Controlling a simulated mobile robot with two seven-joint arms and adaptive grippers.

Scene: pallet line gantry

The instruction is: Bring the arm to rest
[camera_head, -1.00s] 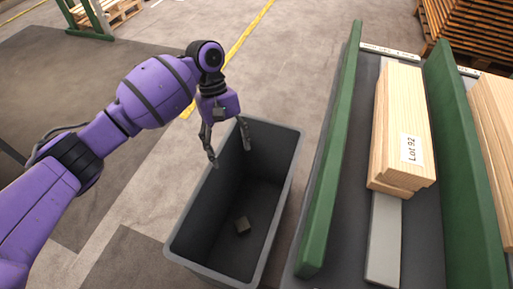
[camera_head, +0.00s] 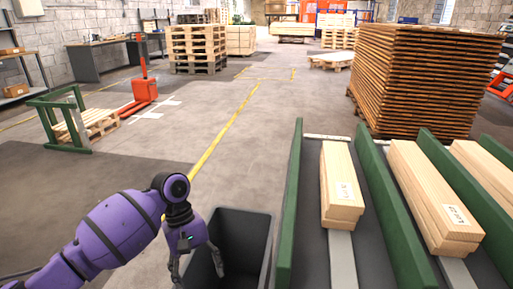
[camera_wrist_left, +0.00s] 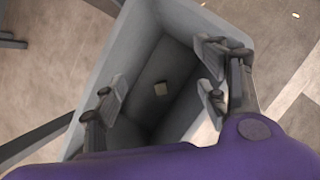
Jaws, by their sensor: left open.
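My left gripper (camera_head: 198,262) comes in from the left in the head view on a purple arm. It is open, its fingers pointing down over the dark grey bin (camera_head: 243,222). In the left wrist view the open fingers (camera_wrist_left: 160,92) stand apart with nothing between them. My right gripper is not in view.
Right of the bin, green dividers (camera_head: 290,205) separate lanes holding stacked planks (camera_head: 341,185). A tall stack of wooden slats (camera_head: 420,80) stands behind. A red pallet truck (camera_head: 143,88) and a green frame (camera_head: 62,118) are at the left. The floor between is open.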

